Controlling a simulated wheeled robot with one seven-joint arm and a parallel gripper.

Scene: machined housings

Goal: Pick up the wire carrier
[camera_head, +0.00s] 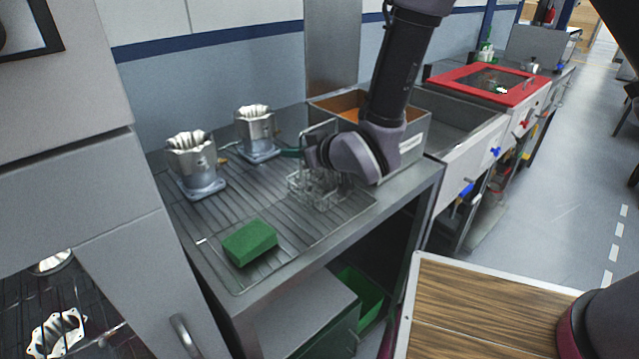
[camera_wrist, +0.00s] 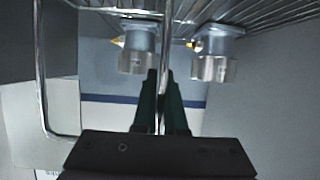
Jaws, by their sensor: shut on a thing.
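The wire carrier (camera_head: 303,190) is a small open basket of thin metal wire with a tall wire loop. It is at the right end of the ribbed metal drainer in the head view, partly hidden by my wrist. I cannot tell whether its base touches the drainer. In the wrist view, a tall bent wire of the carrier (camera_wrist: 41,90) runs along the left. My gripper (camera_wrist: 160,76) is shut on an upright wire of the carrier, which passes between its two dark fingers.
Two fluted metal housings (camera_head: 192,160) (camera_head: 256,130) stand behind and left of the carrier. A green sponge-like block (camera_head: 250,243) lies on the drainer in front. A metal box with an orange inside (camera_head: 345,103) stands close behind my wrist.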

